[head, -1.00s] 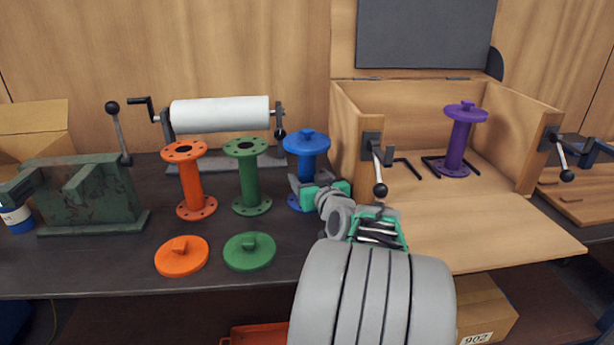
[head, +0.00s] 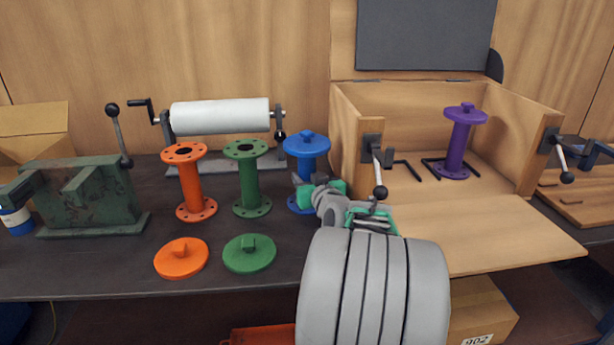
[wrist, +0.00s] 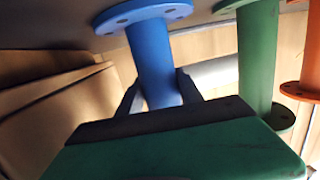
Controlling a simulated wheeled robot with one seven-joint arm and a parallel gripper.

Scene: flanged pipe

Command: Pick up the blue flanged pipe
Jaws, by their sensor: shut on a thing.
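The blue flanged pipe (head: 307,168) stands upright on the dark table beside the wooden box in the head view, a blue lid with a knob on its top flange. My gripper (head: 308,184) is at its lower half, shut on the shaft, and partly hides the shaft and bottom flange. In the wrist view the blue shaft (wrist: 152,60) runs between the two dark fingers (wrist: 158,90), with a holed flange at the top of the picture. The lower flange still appears to be at table level.
A green pipe (head: 250,180) stands close left of the blue one, then an orange pipe (head: 194,185). Green (head: 249,254) and orange (head: 181,259) lids lie in front. A paper roll (head: 220,115) is behind. The open wooden box (head: 345,130) at right holds a purple pipe (head: 459,140).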

